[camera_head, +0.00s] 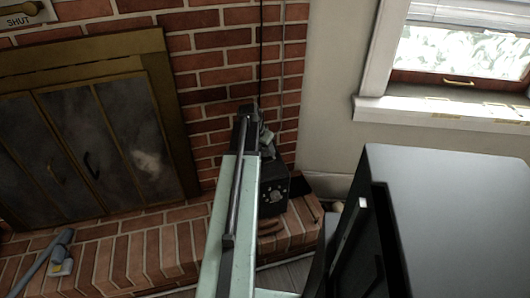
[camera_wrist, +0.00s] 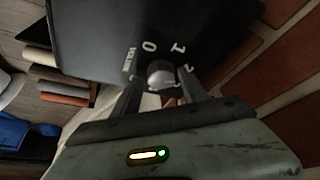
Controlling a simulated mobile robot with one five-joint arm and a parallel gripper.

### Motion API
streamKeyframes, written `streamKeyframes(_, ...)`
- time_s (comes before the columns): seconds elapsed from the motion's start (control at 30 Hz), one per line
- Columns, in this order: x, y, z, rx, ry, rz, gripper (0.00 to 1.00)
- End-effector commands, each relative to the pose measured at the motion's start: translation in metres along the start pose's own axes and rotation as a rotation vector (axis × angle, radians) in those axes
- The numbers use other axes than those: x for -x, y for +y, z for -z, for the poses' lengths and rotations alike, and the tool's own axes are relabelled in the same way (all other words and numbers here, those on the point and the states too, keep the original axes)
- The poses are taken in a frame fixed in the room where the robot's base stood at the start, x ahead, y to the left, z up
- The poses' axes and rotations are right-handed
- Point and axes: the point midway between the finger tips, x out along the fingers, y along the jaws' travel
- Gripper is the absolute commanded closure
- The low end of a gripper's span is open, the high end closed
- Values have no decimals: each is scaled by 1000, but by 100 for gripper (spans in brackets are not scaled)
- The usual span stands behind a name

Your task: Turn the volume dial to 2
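The volume dial (camera_wrist: 160,74) is a small grey round knob on the face of a black box (camera_wrist: 90,35). White marks "0", "1" and a partly hidden one, plus the word "VOLUME", stand around it in the wrist view. My gripper (camera_wrist: 161,78) has one dark finger on each side of the dial, with narrow gaps seeming to show beside the knob. I cannot make out a pointer on the dial. In the head view the black box (camera_head: 273,192) sits on the brick hearth, partly behind my arm, and the gripper's fingers are hidden.
The brick hearth (camera_head: 150,250) runs below the fireplace doors (camera_head: 60,150). A blue-grey tool (camera_head: 45,262) lies on it at the left. A large dark cabinet (camera_head: 450,200) stands close at the right. Several books (camera_wrist: 55,75) lie left of the box in the wrist view.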

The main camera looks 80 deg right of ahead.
Motion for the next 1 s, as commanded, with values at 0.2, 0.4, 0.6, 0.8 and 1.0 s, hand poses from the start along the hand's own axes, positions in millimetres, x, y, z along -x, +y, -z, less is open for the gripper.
streamKeyframes(0.2, 0, 1, 0, 0, 0, -2, 100)
streamKeyframes(0.4, 0, 4, 0, 53, -2, 18, 100)
streamKeyframes(0.6, 0, 4, 0, 65, -3, 20, 100)
streamKeyframes(0.8, 0, 4, 0, 65, -2, 21, 41)
streamKeyframes(1.0, 0, 3, 0, 64, -1, 24, 41)
